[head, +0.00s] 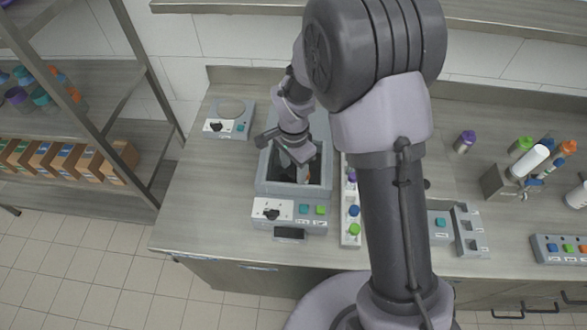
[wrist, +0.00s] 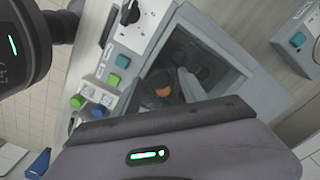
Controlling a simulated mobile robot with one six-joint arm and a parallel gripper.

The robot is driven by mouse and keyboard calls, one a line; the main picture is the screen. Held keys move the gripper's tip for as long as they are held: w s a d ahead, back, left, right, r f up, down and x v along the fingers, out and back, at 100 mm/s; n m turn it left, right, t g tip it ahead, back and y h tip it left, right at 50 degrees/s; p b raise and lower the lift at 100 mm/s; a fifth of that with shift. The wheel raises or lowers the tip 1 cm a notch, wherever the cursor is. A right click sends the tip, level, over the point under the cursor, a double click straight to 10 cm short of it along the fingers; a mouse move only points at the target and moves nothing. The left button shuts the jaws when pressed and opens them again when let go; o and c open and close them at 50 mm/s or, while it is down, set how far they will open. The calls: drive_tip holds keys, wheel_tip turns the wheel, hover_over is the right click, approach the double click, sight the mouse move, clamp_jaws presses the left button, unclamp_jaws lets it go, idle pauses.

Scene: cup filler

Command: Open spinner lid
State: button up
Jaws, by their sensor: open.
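The spinner (head: 262,188) is a grey box on the bench with a dark square opening or window in its top. It also shows in the wrist view (wrist: 226,79). I cannot tell whether its lid is a clear pane over the dark area or stands raised. An orange-topped item (wrist: 163,92) shows inside the dark area. My gripper (head: 300,158) points down over the spinner, open, with nothing seen between its fingers. Whether it touches the lid is unclear. The spinner's front panel (head: 288,212) has a black knob and teal and green buttons.
A small device with a round plate (head: 230,110) stands to the left. A strip with coloured caps (head: 350,228) stands close on the right. A shelf rack (head: 112,110) stands at the far left. The front left bench corner is clear. My arm hides the bench's middle.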

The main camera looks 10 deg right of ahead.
drive_tip(key=shift+f, duration=0.1)
clamp_jaws()
idle(1.4)
